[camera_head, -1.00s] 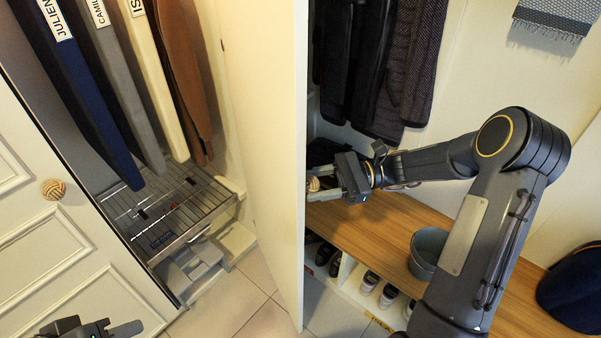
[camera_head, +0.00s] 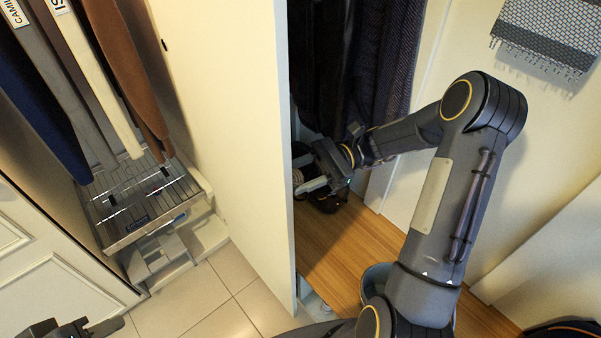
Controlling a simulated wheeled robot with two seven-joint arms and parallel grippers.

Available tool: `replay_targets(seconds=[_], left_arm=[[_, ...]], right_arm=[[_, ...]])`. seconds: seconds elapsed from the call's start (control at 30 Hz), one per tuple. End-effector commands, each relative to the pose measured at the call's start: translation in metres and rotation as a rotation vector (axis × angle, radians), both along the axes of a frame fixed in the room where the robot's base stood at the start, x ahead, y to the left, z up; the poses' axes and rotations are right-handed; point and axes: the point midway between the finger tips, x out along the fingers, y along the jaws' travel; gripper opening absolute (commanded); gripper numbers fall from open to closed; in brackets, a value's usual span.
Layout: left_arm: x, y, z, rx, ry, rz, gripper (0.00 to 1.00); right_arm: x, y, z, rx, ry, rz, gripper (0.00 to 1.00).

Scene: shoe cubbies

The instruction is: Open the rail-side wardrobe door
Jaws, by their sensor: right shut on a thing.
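The wardrobe door (camera_head: 230,140) is a cream panel standing open in the middle of the view, with its free edge toward me. A round woven knob (camera_head: 297,177) is on its right face, partly hidden by fingers. My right gripper (camera_head: 307,182) reaches in from the right and is shut on this knob. Coats in pale, grey, blue and brown (camera_head: 122,75) hang in the wardrobe left of the door. My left gripper (camera_head: 100,328) shows only in part at the bottom left, away from the door; its jaw opening is unclear.
A slatted metal rack (camera_head: 140,200) sits low in the wardrobe. Another white panelled door (camera_head: 50,265) stands at left. Right of the open door are a wooden bench (camera_head: 345,245), dark hanging coats and a grey bucket partly behind my arm. Tiled floor (camera_head: 205,290) is clear.

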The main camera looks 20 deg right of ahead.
Motion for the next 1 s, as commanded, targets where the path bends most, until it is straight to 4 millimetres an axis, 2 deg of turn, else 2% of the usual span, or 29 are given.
replay_targets(seconds=[0.33, 0.37, 0.5, 0.83, 1.0], left_arm=[[0.000, 0.000, 0.000, 0.000, 0.000, 0.000, 0.36], [0.000, 0.000, 0.000, 0.000, 0.000, 0.000, 0.36], [0.000, 0.000, 0.000, 0.000, 0.000, 0.000, 0.36], [0.000, 0.000, -0.001, 0.000, 0.000, 0.000, 0.36], [0.000, 0.000, -0.006, 0.000, 0.000, 0.000, 0.36]], right_arm=[[-0.001, 0.001, -0.001, -0.002, 0.002, 0.007, 0.01], [-0.001, 0.001, -0.001, -0.002, 0.002, 0.007, 0.45], [-0.001, 0.001, -0.001, -0.002, 0.002, 0.006, 0.63], [0.000, -0.003, -0.001, -0.002, 0.001, 0.002, 0.63], [0.002, -0.027, -0.003, -0.003, 0.000, -0.001, 0.63]])
